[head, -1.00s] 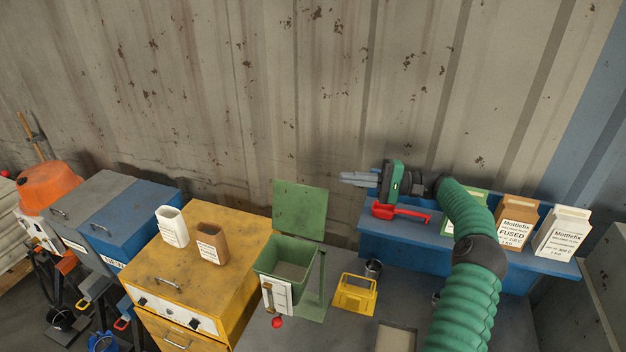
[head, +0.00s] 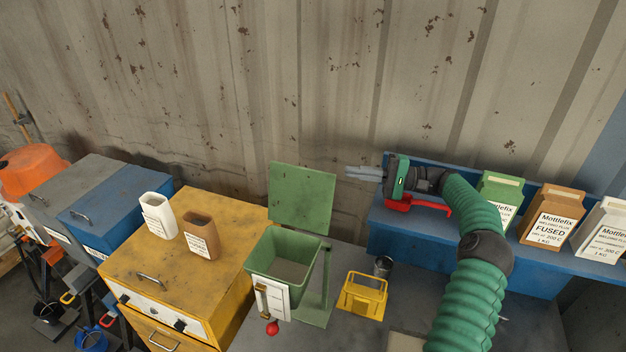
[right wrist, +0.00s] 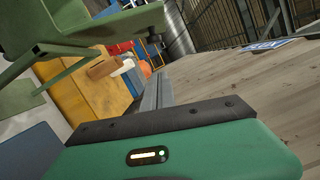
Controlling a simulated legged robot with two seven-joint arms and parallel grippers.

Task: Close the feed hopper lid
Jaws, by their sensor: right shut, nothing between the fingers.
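The green feed hopper (head: 281,262) stands on the grey bench with its green lid (head: 301,198) open, standing upright at the back. The hopper's inside shows. My right gripper (head: 347,172) is shut and empty, a little to the right of the lid and near its top edge, with its fingers pointing left. A gap shows between fingertips and lid. In the right wrist view the fingers (right wrist: 158,90) lie together, and green hopper parts (right wrist: 75,30) show at the upper left. My left gripper is not in view.
A blue shelf (head: 400,240) with green, brown (head: 552,214) and white Mottlefix bags and a red tool (head: 430,207) is at the right. A yellow basket (head: 363,296) and a dark metal cup (head: 383,266) stand right of the hopper. A yellow cabinet (head: 240,215) is left.

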